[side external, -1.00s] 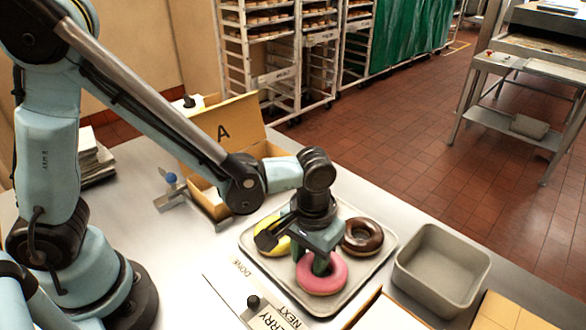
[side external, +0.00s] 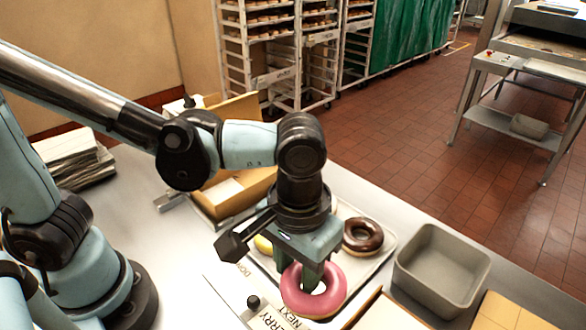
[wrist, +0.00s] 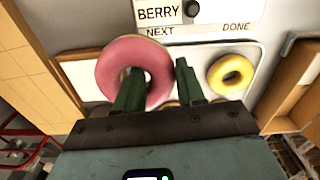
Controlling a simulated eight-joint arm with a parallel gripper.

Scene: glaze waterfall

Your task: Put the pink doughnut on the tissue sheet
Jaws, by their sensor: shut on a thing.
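The pink doughnut (side external: 336,290) hangs from my gripper (side external: 312,274), which is shut on one side of its ring. In the wrist view one finger passes through the hole of the pink doughnut (wrist: 109,70) and the other is at its outer right side. The doughnut appears raised above the tray (side external: 376,262) near its front edge. I cannot identify the tissue sheet for certain; pale material shows inside the open cardboard box (side external: 236,192) behind my gripper.
A chocolate doughnut (side external: 377,236) and a mostly hidden yellow doughnut (wrist: 231,74) lie on the tray. A grey bin (side external: 446,278) stands to the right. A label card (side external: 268,317) with a black knob lies in front. Stacked papers (side external: 72,158) are at the left.

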